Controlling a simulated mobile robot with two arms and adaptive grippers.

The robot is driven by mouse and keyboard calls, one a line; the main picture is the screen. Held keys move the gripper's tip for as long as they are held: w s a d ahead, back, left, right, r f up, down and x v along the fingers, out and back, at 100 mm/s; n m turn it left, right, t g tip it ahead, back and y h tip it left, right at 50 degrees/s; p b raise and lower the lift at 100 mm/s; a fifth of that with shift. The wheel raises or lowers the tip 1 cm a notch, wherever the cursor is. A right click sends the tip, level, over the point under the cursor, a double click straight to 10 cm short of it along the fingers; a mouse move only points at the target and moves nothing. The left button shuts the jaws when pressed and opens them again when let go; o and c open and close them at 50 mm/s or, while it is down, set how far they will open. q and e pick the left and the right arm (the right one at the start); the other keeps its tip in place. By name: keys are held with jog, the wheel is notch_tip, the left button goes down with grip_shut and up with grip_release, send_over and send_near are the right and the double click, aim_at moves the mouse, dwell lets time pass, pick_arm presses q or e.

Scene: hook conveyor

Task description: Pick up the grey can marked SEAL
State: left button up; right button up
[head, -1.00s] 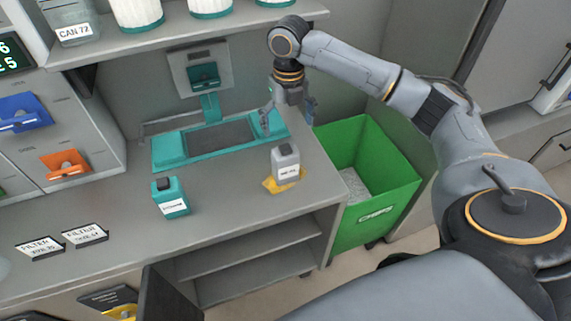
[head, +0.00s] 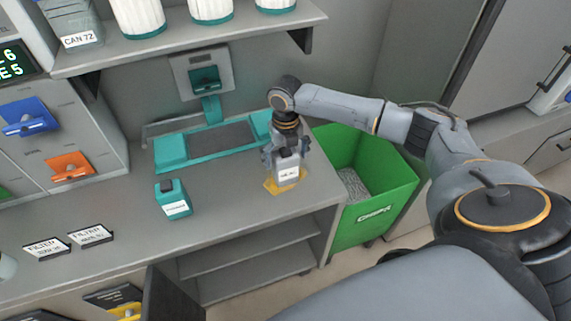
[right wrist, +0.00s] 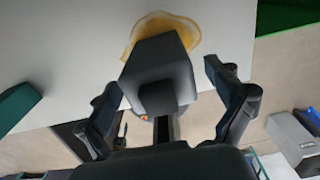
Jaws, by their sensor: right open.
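The grey can marked SEAL (head: 287,171) stands upright on a yellow patch (head: 271,186) on the grey counter. My right gripper (head: 286,155) is directly above and around the can's upper part. In the right wrist view the can (right wrist: 158,73) stands between the two spread fingers of my right gripper (right wrist: 166,105), with a gap visible on each side. The fingers are open. The can's label is hidden in the wrist view. My left gripper is not in the head view.
A teal can with a white label (head: 174,200) stands to the left on the counter (head: 130,222). A teal-framed machine bed (head: 220,138) lies behind. A green chips bin (head: 372,195) is to the right, past the counter's edge. The shelf (head: 190,45) overhangs at the back.

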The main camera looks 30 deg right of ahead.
jog(key=c, duration=1.6)
jog(key=shift+o, duration=0.2)
jog(key=shift+r, duration=0.15)
